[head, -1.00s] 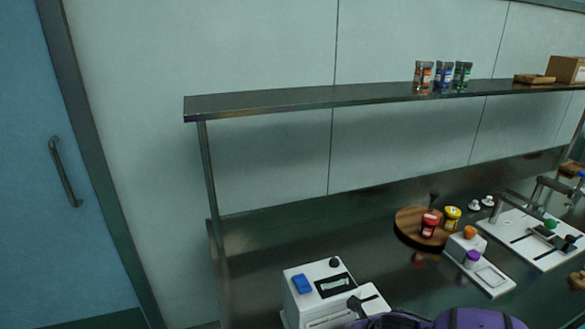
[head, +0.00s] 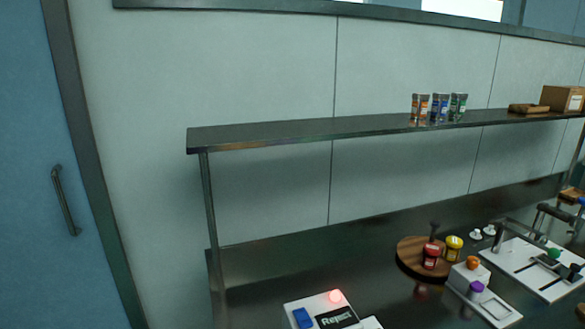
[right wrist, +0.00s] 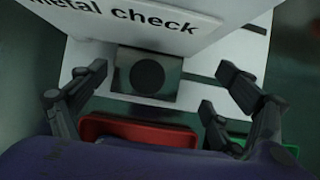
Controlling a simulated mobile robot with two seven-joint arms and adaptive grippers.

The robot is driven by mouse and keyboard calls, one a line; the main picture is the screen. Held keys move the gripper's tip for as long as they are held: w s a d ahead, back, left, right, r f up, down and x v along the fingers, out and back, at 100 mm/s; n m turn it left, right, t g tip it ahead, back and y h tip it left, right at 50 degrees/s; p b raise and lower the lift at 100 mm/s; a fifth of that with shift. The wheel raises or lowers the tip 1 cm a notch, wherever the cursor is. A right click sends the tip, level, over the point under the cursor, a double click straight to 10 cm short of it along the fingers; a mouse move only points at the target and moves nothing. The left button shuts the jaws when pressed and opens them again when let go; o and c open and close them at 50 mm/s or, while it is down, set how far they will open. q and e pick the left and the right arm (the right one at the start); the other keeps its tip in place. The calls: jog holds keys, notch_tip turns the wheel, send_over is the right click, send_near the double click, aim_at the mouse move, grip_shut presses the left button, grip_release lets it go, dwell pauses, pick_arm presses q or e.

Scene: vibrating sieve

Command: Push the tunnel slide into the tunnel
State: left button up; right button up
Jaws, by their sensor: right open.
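The tunnel is a white housing marked "metal check" (right wrist: 125,18) at the top of the right wrist view. In the head view its top (head: 312,300) shows at the bottom edge, with a lit red lamp (head: 335,296) and a screen reading "Reject" (head: 336,317). A grey square plate with a dark round patch (right wrist: 147,74), seemingly the tunnel slide, lies in front of the housing. My right gripper (right wrist: 163,76) is open, its fingers on either side of the plate and apart from it. My left gripper is not in view.
A red tray (right wrist: 140,132) and a green tray (right wrist: 290,149) lie near the gripper. In the head view, a round wooden board (head: 408,254) holds red and yellow jars, beside white devices. A shelf (head: 300,131) runs above the counter.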

jog(key=v, duration=0.1)
jog(key=p+v, duration=0.1)
jog(key=v, duration=0.1)
jog(key=p+v, duration=0.1)
jog(key=shift+w+r, duration=0.15)
jog(key=shift+r, duration=0.2)
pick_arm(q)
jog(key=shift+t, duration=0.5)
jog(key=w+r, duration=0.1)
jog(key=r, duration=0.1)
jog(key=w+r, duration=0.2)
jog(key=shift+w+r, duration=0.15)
pick_arm(e)
jog(key=v, duration=0.4)
jog(key=shift+s+d+f, duration=0.1)
jog(key=shift+s, duration=0.1)
jog(key=shift+f, duration=0.1)
